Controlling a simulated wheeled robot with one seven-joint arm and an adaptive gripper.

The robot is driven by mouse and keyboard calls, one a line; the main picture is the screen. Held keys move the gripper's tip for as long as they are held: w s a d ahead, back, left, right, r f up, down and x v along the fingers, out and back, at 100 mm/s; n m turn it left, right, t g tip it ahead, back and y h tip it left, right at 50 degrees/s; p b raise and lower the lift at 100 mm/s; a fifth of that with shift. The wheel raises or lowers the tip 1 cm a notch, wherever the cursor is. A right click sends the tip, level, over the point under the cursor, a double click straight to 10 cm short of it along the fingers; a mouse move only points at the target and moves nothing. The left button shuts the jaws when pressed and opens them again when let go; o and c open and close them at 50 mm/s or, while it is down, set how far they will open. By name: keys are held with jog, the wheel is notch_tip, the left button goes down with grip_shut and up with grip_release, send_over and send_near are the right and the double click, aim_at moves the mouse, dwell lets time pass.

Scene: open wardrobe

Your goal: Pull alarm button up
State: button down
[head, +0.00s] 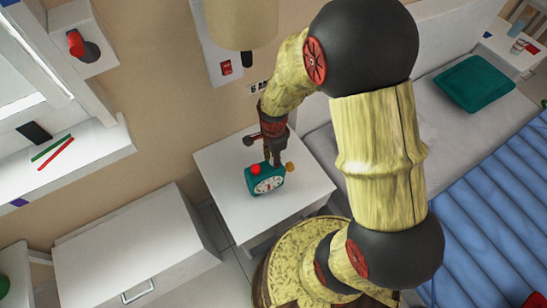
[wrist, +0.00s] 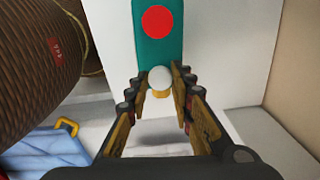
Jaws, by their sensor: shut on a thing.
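A teal alarm clock (head: 262,184) with a white dial stands on the white bedside table (head: 232,211). A red button (head: 256,169) is on its top, and it shows as a red disc in the wrist view (wrist: 157,22). An orange-yellow knob (head: 290,167) shows at its right side. My gripper (wrist: 159,78) points down at the clock's edge, its fingertips close around a small white round knob (wrist: 159,76) with a yellow part under it. I cannot tell which of these is the alarm button. In the head view my gripper (head: 272,163) is just behind the clock.
A lamp (head: 240,25) is on the wall close to my forearm, with a red switch (head: 226,67) below it. A bed with a green pillow (head: 474,83) is at the right. A drawer cabinet (head: 130,245) stands at the left. The table around the clock is mostly clear.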

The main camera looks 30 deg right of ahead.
dwell(0.3)
notch_tip(320, 180, up, 2)
jog(key=shift+r+p, duration=0.1)
jog(key=shift+p, duration=1.05)
jog(key=shift+w, duration=0.1)
jog(key=c, duration=1.5)
grip_release()
jog(key=shift+c, duration=0.2)
jog(key=shift+f, duration=0.2)
jog(key=shift+r, duration=0.1)
notch_tip(320, 180, up, 7)
jog(key=shift+r, duration=0.15)
